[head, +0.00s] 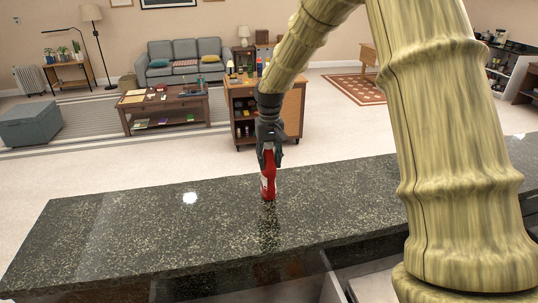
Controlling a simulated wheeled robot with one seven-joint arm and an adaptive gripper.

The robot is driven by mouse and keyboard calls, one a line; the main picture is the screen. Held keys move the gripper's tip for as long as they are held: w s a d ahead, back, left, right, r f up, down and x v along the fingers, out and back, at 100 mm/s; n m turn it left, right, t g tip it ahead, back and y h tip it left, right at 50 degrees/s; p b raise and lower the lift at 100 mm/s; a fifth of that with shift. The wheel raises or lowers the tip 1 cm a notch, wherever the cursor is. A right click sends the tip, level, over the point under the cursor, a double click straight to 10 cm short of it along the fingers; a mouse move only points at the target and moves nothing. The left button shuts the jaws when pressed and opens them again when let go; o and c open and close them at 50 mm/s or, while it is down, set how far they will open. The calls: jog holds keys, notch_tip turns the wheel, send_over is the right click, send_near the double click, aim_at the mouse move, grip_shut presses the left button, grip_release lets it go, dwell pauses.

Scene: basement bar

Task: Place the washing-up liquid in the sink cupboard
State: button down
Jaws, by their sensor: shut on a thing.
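A red bottle (268,188) with a pale label patch is upright over the dark speckled counter (140,230). My gripper (268,158) is above it, pointing down, with its fingers shut around the bottle's upper part. The bottle's base is at or very near the counter top; I cannot tell whether it touches. The bottle's top is hidden by the fingers. No sink cupboard can be made out in this view.
The counter is bare around the bottle, with clear room to the left. Beyond it stand a wooden bar cart (287,112) with bottles on top, a coffee table (166,107), a grey sofa (186,62) and a grey-blue storage box (31,123).

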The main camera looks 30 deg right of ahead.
dwell(0.3)
jog(key=c, duration=0.9)
grip_release()
jog(key=shift+f, duration=0.15)
jog(key=shift+c, duration=0.2)
jog(key=shift+r, duration=0.2)
